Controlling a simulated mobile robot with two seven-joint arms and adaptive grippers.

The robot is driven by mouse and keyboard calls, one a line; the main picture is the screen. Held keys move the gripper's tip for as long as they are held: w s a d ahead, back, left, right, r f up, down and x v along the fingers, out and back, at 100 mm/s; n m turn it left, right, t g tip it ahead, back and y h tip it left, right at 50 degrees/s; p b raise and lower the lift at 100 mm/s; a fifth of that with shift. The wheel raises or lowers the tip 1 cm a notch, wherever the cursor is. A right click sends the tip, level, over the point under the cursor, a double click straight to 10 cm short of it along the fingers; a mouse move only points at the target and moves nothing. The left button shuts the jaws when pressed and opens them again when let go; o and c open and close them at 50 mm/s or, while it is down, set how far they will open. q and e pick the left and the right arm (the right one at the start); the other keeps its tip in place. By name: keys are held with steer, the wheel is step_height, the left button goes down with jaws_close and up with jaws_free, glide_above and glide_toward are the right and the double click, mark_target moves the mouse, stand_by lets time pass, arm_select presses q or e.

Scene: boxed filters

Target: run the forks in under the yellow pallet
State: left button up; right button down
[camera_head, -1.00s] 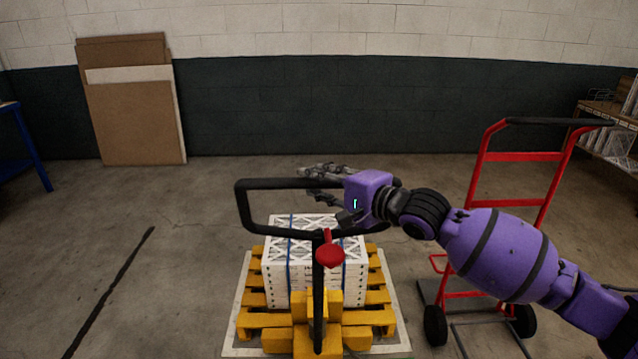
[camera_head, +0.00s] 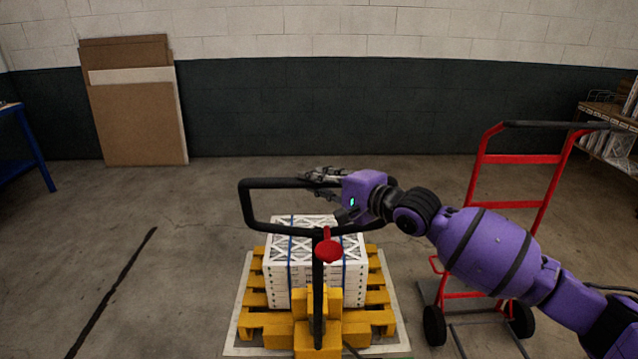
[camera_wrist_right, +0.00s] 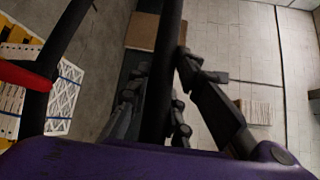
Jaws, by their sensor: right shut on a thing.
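The yellow pallet (camera_head: 252,318) lies on a pale floor patch in the middle of the head view, with a strapped stack of white boxed filters (camera_head: 312,260) on it. The yellow pallet jack (camera_head: 305,340) is in front of it, its black loop handle (camera_head: 262,229) and red lever (camera_head: 328,249) upright before the stack. The forks are hidden from view. My right gripper (camera_head: 322,180) is shut on the top bar of the handle; in the right wrist view the bar (camera_wrist_right: 163,75) passes between the fingers. My left gripper is not in view.
A red hand truck (camera_head: 520,158) stands just right of the pallet. Brown boards (camera_head: 135,118) lean on the back wall. A blue table (camera_head: 32,150) is at the left and a shelf (camera_head: 606,115) at the far right. The floor left of the pallet is clear.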

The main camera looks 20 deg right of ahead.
steer(key=c, duration=1.9)
jaws_free()
steer(key=shift+w+d+r, duration=0.15)
steer(key=shift+r, duration=0.1)
steer(key=o, duration=0.3)
steer(key=shift+w+f, duration=0.15)
steer(key=shift+f, duration=0.05)
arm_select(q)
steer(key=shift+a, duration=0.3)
arm_select(e)
steer(key=shift+o, duration=0.2)
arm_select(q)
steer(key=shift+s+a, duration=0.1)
arm_select(e)
steer(key=shift+s, duration=0.2)
steer(key=v, duration=1.2)
steer(key=shift+w, duration=0.1)
